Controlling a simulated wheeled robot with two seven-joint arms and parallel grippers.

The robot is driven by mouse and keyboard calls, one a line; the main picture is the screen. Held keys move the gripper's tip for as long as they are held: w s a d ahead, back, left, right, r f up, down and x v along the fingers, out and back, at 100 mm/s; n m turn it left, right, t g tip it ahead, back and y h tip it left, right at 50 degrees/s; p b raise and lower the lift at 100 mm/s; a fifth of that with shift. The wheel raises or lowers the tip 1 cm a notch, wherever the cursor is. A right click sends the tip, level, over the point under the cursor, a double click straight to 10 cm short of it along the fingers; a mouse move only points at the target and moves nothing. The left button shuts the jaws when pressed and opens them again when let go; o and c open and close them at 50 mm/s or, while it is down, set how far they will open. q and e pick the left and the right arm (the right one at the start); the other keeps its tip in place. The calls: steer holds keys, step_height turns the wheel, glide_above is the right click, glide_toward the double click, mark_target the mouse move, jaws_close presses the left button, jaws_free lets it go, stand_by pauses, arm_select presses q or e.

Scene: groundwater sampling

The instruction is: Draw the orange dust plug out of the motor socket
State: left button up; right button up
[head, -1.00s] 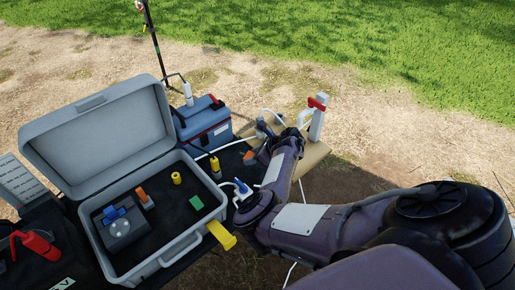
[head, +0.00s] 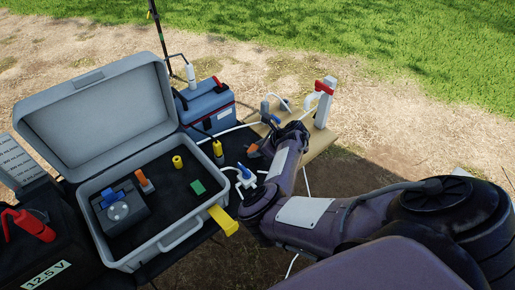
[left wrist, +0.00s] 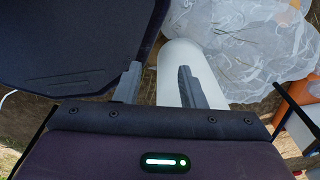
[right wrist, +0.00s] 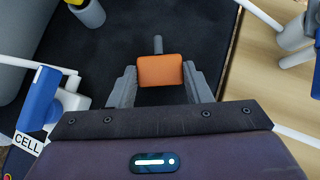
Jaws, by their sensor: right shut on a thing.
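The orange dust plug (right wrist: 160,70) is between the two fingers of my right gripper (right wrist: 160,82) in the right wrist view, and the gripper is shut on it. A short grey stem (right wrist: 158,44) shows just beyond the plug, over the dark surface. I cannot tell whether the stem belongs to the plug or the motor socket, or whether the two are apart. In the head view the plug (head: 252,150) shows beside my right wrist, which hides most of the gripper. My left gripper (left wrist: 158,85) is open, with a white cylinder (left wrist: 182,58) beyond its fingers.
The open grey case (head: 186,234) stands left of the plug. A blue box (head: 208,118) is behind it. A wooden board (head: 320,140) with a white post and red handle (head: 325,90) lies to the right. A white cell with a blue knob (head: 245,175) is close by.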

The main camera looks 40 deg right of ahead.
steer(key=shift+f+b, duration=0.4)
steer(key=shift+f, duration=0.15)
